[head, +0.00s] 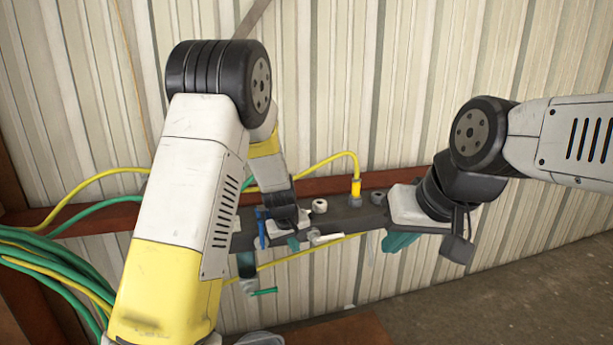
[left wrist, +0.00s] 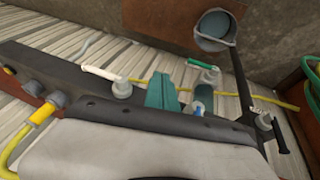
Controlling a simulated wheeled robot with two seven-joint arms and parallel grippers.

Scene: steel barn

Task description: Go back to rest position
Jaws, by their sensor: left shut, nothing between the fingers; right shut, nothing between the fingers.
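My left gripper (head: 293,243) hangs in front of the dark pipe bar, beside the white-handled valve. Its teal fingers are together with nothing between them; they also show in the left wrist view (left wrist: 162,92). My right gripper (head: 398,241) is to the right, at the bar's right end, its teal fingers pointing down and partly hidden by the wrist. It is shut and looks empty.
The dark bar (head: 345,219) carries a blue-handled valve (head: 262,228), a white handle (head: 325,239), a green handle (head: 265,291) and a yellow hose connector (head: 355,188). Green and yellow hoses (head: 60,262) lie left. A corrugated wall (head: 330,90) stands close behind. Floor (head: 500,300) is clear at right.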

